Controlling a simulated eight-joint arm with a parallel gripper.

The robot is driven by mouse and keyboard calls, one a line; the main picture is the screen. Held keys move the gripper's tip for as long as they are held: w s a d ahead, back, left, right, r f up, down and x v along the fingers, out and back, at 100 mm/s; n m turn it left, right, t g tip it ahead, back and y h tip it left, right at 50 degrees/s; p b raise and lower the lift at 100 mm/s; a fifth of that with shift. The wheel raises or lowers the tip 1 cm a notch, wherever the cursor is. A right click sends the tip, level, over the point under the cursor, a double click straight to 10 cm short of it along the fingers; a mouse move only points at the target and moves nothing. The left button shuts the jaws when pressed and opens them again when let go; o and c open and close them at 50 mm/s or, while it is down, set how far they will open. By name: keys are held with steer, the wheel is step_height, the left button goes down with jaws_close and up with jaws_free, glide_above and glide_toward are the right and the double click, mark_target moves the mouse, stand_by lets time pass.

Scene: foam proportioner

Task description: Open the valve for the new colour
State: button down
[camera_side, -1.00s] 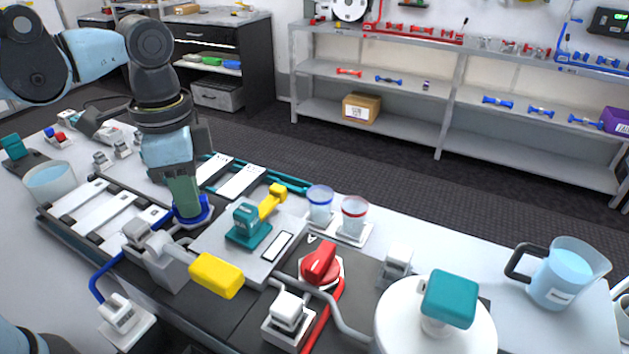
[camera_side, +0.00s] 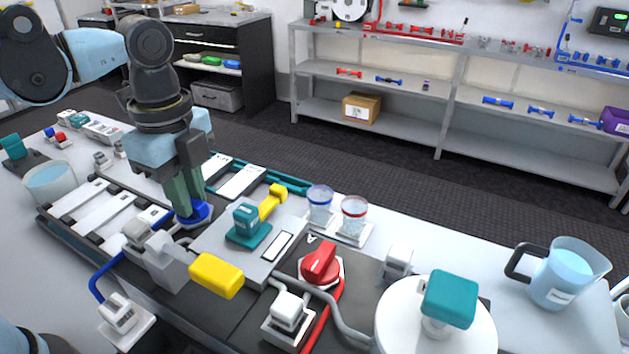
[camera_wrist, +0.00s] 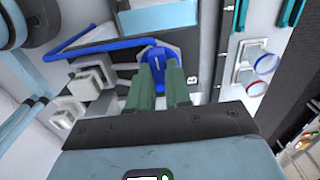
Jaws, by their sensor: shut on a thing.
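The blue valve (camera_side: 203,212) stands on the bench panel left of the middle in the side view. Its blue handle (camera_wrist: 157,54) also shows in the wrist view, beside a letter B. My gripper (camera_side: 190,208) points down onto this valve and is shut on the blue handle. The green fingers (camera_wrist: 160,70) stand on either side of the handle in the wrist view and hide part of it. The red valve (camera_side: 320,264) sits further right, near a letter A, with nothing touching it.
A teal valve with a yellow arm (camera_side: 250,224) and a yellow-handled lever (camera_side: 216,275) stand close to my gripper's right. Cups with a blue rim (camera_side: 319,205) and a red rim (camera_side: 354,217) stand behind. A water jug (camera_side: 562,275) is far right.

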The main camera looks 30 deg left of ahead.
steer(key=shift+m, duration=0.3)
steer(key=c, duration=1.1)
jaws_free()
steer(key=shift+o, duration=0.2)
step_height(320, 180, up, 12)
steer(key=a+f+n+t, duration=0.3)
steer(key=a+f+n, duration=0.2)
steer(key=f+n, duration=0.3)
steer(key=a+f+n+t, duration=0.4)
steer(key=f+n, duration=0.4)
steer(key=n, duration=0.2)
steer(key=shift+w+a, duration=0.25)
steer(key=shift+a, duration=0.25)
